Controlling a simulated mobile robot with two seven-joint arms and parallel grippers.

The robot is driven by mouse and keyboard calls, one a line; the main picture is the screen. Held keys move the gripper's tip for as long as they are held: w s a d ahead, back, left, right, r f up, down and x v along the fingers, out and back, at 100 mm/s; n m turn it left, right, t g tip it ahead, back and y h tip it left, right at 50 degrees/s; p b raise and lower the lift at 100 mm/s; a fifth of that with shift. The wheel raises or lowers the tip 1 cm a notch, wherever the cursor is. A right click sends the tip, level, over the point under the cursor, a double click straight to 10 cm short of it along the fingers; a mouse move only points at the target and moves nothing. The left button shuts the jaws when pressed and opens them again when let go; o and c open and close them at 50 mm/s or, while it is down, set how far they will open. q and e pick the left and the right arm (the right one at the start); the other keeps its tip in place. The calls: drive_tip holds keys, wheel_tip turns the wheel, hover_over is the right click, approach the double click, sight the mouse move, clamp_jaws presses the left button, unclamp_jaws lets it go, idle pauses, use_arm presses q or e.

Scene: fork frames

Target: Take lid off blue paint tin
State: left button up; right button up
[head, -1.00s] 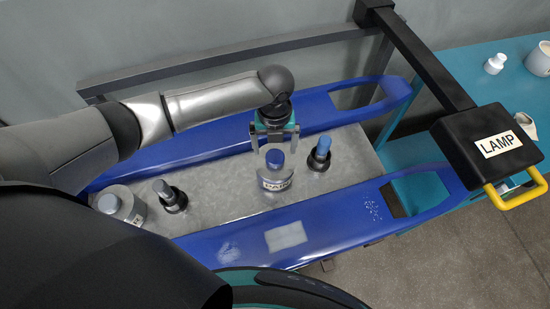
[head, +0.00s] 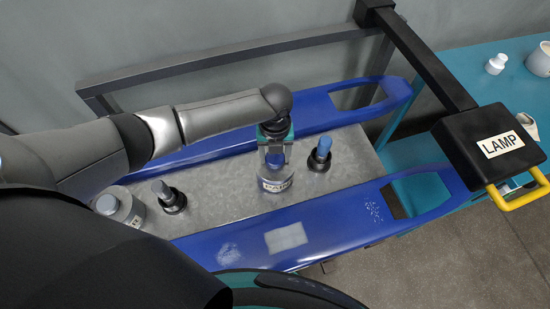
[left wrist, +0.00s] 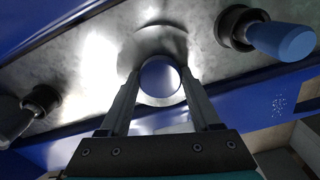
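The paint tin (head: 274,182), a grey can with a partly readable label, stands on the grey bench top between the blue rails. Its round blue lid (head: 275,159) is on top, partly hidden by my gripper; in the left wrist view the lid (left wrist: 160,78) sits between the fingertips. My left gripper (head: 276,156) points down over the tin, one finger on each side of the lid. The fingers (left wrist: 160,88) look closed against the lid's sides. My right gripper is not in view.
A blue-topped peg in a black holder (head: 320,154) stands close right of the tin. A greyer-topped one (head: 167,196) and another can (head: 122,208) stand left. Blue rails (head: 330,222) flank the bench.

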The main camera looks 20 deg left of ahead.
use_arm(q)
drive_tip(key=c, duration=0.9)
drive_tip(key=shift+r, duration=0.1)
